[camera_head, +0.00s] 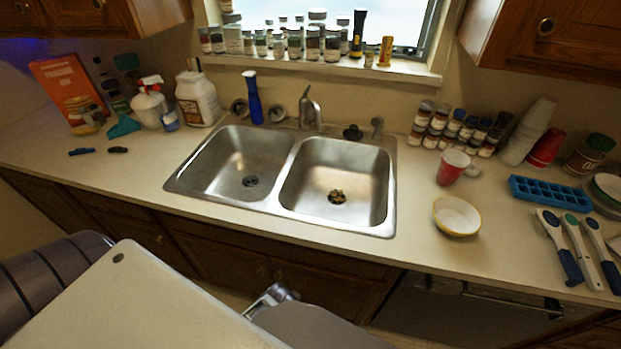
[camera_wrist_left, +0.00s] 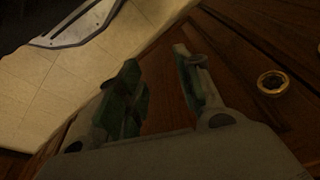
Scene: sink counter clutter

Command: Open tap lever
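A silver tap (camera_head: 311,115) stands behind the double sink, near the divider between the basins. Its lever (camera_head: 307,91) is the thin upper part, pointing up. No gripper is near the tap. My left gripper (camera_wrist_left: 165,75) shows in the left wrist view with its two dark green fingers apart and nothing between them, in front of brown cabinet wood. I cannot make out its fingers in the head view, where parts of my arms fill the lower left and bottom.
The sink (camera_head: 285,207) has two empty-looking basins, with dark bits at the right drain. A blue bottle (camera_head: 253,98) stands left of the tap. A red cup (camera_head: 452,167), a bowl (camera_head: 457,216) and spice jars (camera_head: 440,125) stand to the right. A cabinet knob (camera_wrist_left: 272,82) shows near my left gripper.

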